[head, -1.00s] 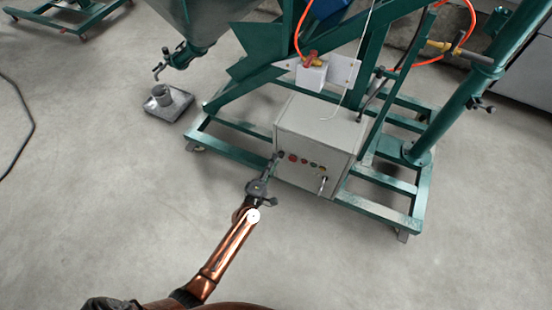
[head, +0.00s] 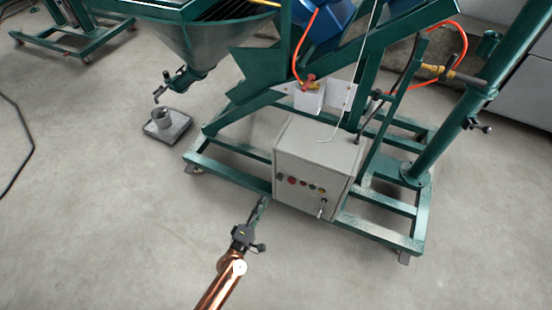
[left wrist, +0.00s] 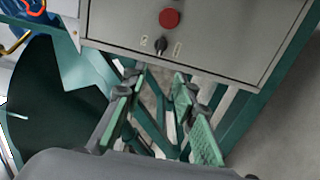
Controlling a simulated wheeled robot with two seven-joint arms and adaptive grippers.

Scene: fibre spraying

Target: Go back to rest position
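The grey control box (head: 316,160) stands on the green machine frame in the head view. Its front panel carries a row of small buttons (head: 300,184) and a handle. My left gripper (head: 264,201) is in front of and below the left side of the panel, apart from it in the picture. In the left wrist view the fingers of my left gripper (left wrist: 158,84) are spread with green pads, and nothing is between them. Above them that view shows a red button (left wrist: 170,18) and a black switch knob (left wrist: 161,45). My right gripper is not in view.
The green frame (head: 230,170) spreads around the box, with a thick post (head: 450,130) at right. A hopper (head: 196,45) hangs over a grey cup (head: 162,117) on a tray (head: 180,126) at left. The floor in front is clear. A black cable lies at far left.

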